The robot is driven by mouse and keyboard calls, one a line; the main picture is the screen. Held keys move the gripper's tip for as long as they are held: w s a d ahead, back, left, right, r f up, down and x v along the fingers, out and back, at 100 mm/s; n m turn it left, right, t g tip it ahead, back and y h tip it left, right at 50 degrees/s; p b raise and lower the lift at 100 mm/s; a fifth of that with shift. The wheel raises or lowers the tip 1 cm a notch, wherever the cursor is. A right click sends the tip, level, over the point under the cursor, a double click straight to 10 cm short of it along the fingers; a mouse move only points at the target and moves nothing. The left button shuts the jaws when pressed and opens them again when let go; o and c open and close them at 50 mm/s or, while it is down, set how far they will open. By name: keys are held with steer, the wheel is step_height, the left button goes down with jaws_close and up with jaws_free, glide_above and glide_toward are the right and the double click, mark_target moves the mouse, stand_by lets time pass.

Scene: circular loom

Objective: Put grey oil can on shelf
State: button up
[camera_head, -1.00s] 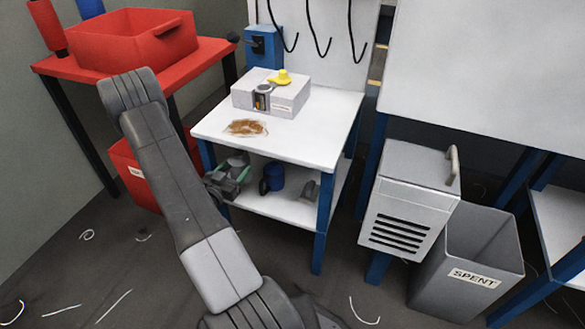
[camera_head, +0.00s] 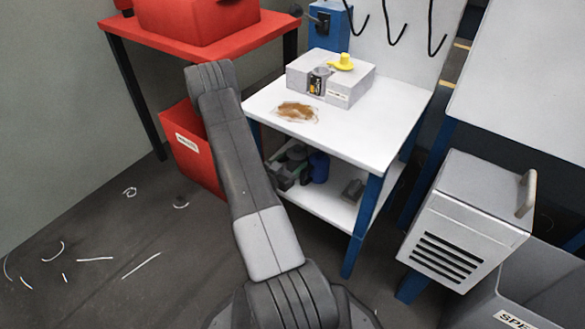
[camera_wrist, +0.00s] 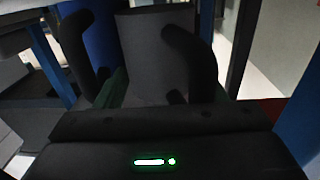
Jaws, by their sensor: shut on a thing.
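The grey oil can (camera_wrist: 157,55) shows in the wrist view as a plain grey body between the two dark fingers of my gripper (camera_wrist: 138,60), which is shut on it. In the head view my gripper (camera_head: 287,170) is at the left side of the lower shelf (camera_head: 325,208) of the white table, partly hidden by my arm. The can (camera_head: 297,153) is small and dark there, beside a blue mug (camera_head: 318,167). I cannot tell whether the can touches the shelf.
A small grey item (camera_head: 353,189) lies on the lower shelf's right. The white tabletop (camera_head: 365,125) above has a brown stain (camera_head: 297,111) and a grey block (camera_head: 345,88). A red bin (camera_head: 193,150) stands left, a vented grey box (camera_head: 465,222) right.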

steer(key=shift+f, duration=0.6)
steer(key=shift+f, duration=0.2)
steer(key=o, duration=1)
steer(key=shift+r, duration=0.1)
steer(key=shift+r, duration=0.2)
steer(key=p+v, duration=0.2)
steer(key=v, duration=1)
steer(key=shift+f+p, duration=0.1)
steer(key=shift+p, duration=0.3)
